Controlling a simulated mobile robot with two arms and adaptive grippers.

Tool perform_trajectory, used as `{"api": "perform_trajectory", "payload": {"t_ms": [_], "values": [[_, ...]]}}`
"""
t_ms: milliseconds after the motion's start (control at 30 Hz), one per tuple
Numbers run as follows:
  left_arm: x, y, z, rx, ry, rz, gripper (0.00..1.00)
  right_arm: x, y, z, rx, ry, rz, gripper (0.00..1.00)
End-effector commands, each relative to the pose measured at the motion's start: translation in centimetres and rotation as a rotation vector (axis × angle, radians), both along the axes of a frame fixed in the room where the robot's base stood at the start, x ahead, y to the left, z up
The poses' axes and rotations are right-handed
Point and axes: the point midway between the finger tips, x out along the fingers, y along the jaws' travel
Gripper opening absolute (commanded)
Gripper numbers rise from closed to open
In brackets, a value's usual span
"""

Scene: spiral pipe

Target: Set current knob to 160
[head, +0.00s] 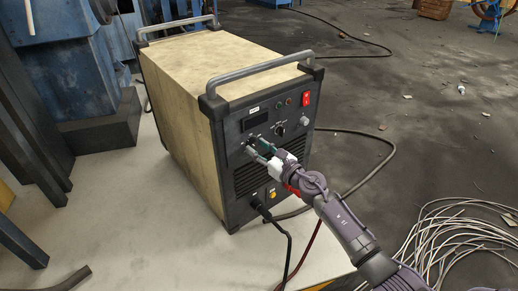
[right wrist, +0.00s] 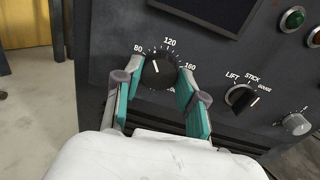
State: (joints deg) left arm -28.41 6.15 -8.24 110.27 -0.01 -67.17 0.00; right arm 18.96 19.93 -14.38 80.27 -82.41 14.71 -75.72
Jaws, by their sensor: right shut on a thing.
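The current knob (right wrist: 159,73) is a round black dial with a white mark, on the dark front panel of a welding machine (head: 178,100). In the right wrist view its scale reads 80 at left, 120 at top and 160 at right; a lower number is partly hidden. The white mark points up and slightly left, between 80 and 120. My right gripper (head: 258,147) is shut on the knob, with a teal-padded finger on each side of it, as the right wrist view (right wrist: 157,84) shows. In the head view the fingers mostly hide the knob. My left gripper is not in view.
A mode knob (right wrist: 241,97) marked LIFT and STICK sits right of the current knob, with a dark display (head: 257,120) above. A red switch (head: 306,98) is at the upper right. Cables (head: 287,235) hang below the panel. Coiled wire (head: 460,235) lies on the floor at right.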

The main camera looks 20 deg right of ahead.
Motion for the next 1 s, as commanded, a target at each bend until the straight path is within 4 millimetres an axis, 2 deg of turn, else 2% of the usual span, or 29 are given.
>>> {"api": "perform_trajectory", "payload": {"t_ms": [367, 767, 1000], "values": [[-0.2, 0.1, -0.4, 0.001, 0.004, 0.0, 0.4, 0.0, -0.1, -0.1, 0.316, 0.116, -0.001, 0.06], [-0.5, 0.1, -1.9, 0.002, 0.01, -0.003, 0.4, 0.0, 0.0, -0.1, 0.675, 0.246, -0.001, 0.06], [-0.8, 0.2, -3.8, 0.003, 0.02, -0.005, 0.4, 0.0, 0.0, -0.1, 0.889, 0.323, -0.002, 0.06]]}}
